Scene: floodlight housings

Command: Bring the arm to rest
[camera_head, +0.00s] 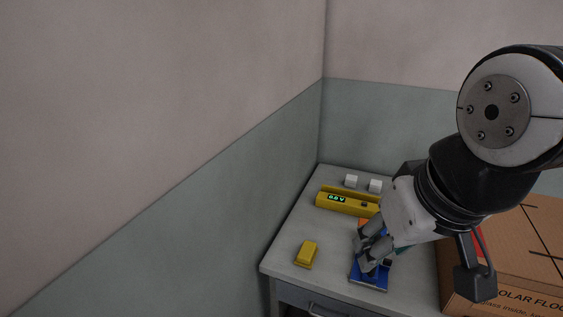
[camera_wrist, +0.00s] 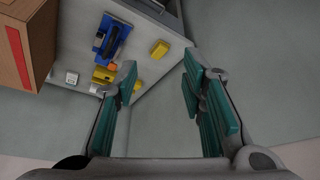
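My gripper (camera_head: 368,248) is over the right part of the small grey table in the head view, in front of a blue object. In the wrist view my gripper (camera_wrist: 160,85) has its teal-padded fingers spread apart, with nothing between them. The blue object (camera_head: 368,281) lies on the table, partly hidden by my gripper. In the wrist view the blue object (camera_wrist: 108,38) shows a dark upper part and lies off to the upper left, apart from the fingers.
A yellow block (camera_head: 306,253) lies near the table's (camera_head: 290,233) left edge. A yellow meter (camera_head: 345,203) with a lit display and two white cubes (camera_head: 351,181) are farther back. A large cardboard box (camera_head: 520,235) stands at right. Walls meet behind the table.

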